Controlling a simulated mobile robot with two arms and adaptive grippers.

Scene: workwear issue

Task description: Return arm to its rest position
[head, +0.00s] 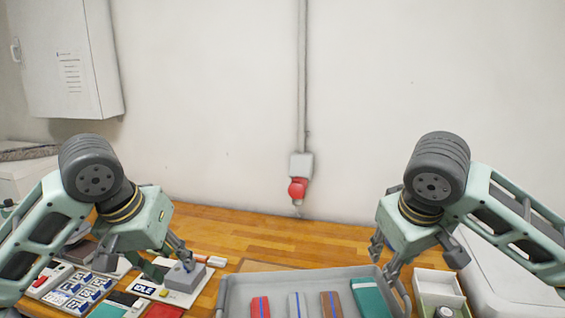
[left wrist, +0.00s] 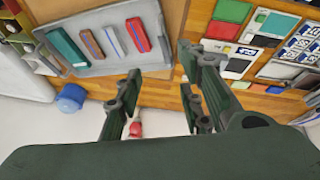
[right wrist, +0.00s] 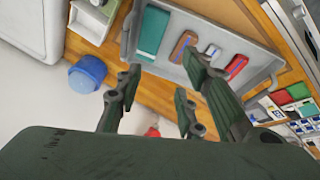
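My left gripper (head: 168,262) hangs over the left part of the wooden table in the head view. In the left wrist view its two fingers (left wrist: 158,85) are spread, with nothing between them. My right gripper (head: 420,270) hangs beside the right end of the grey tray (head: 228,292). In the right wrist view its fingers (right wrist: 155,90) are also spread and empty. Both arms are bent, with the grippers pointing down. Part of the left fingers shows in front of a grey block (head: 186,279); I cannot tell the exact gap.
The tray holds a red, a pale, a brown and a teal item (head: 370,297). An IDLE sign (head: 143,287) and several labelled tiles (head: 80,290) lie at left. A light box (head: 438,283) stands at right. A blue round object (right wrist: 87,74) is near the table edge. The wall is behind.

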